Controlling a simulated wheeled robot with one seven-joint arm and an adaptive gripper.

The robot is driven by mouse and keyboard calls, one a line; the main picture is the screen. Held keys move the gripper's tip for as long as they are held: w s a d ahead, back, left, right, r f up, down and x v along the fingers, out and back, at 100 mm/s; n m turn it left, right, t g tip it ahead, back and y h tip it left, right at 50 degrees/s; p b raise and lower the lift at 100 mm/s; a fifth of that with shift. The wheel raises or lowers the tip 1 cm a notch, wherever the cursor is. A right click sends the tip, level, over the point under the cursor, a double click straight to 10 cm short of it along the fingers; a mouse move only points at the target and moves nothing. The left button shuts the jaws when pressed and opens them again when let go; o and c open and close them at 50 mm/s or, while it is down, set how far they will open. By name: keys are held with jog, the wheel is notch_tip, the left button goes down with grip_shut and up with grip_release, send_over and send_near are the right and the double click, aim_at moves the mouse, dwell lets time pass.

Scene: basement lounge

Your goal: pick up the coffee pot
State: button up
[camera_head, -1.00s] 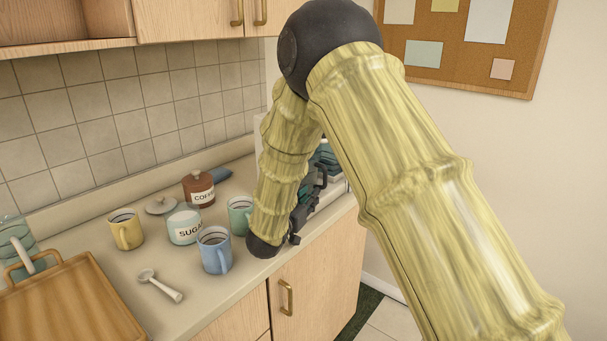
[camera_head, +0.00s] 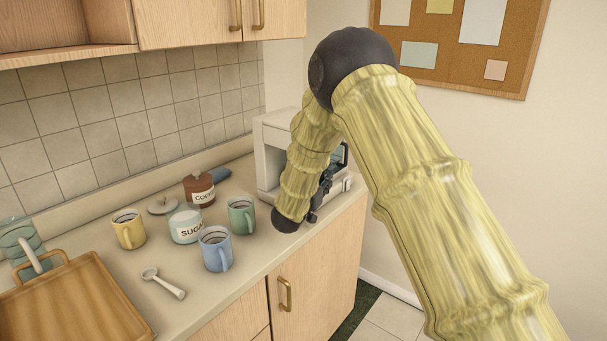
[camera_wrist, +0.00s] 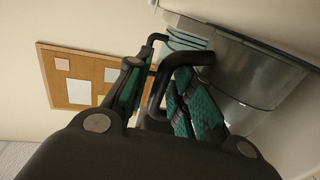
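The coffee pot (camera_wrist: 252,72) shows in the wrist view as a clear glass body with a teal-tinted top and a dark looped handle (camera_wrist: 182,59). In the head view, my arm hides most of it in front of the coffee maker. My gripper (camera_wrist: 160,78) has dark fingers with green pads. The handle lies between them, close to the right finger, with a visible gap on the left. I see no firm closure on it. In the head view, my gripper (camera_head: 322,190) is largely behind my forearm, beside the coffee maker.
The white coffee maker (camera_head: 270,150) stands at the counter's right end. Left of my forearm are a green mug (camera_head: 240,217), blue mug (camera_head: 215,252), sugar jar (camera_head: 185,228), coffee jar (camera_head: 199,190) and yellow mug (camera_head: 128,231). A spoon (camera_head: 165,284) and wooden tray (camera_head: 75,300) lie farther left.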

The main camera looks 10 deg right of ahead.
jog(key=shift+w+d+f, duration=0.15)
jog(key=shift+w, duration=0.2)
jog(key=shift+s+r, duration=0.15)
jog(key=shift+r, duration=0.05)
grip_shut()
jog(key=shift+r, duration=0.15)
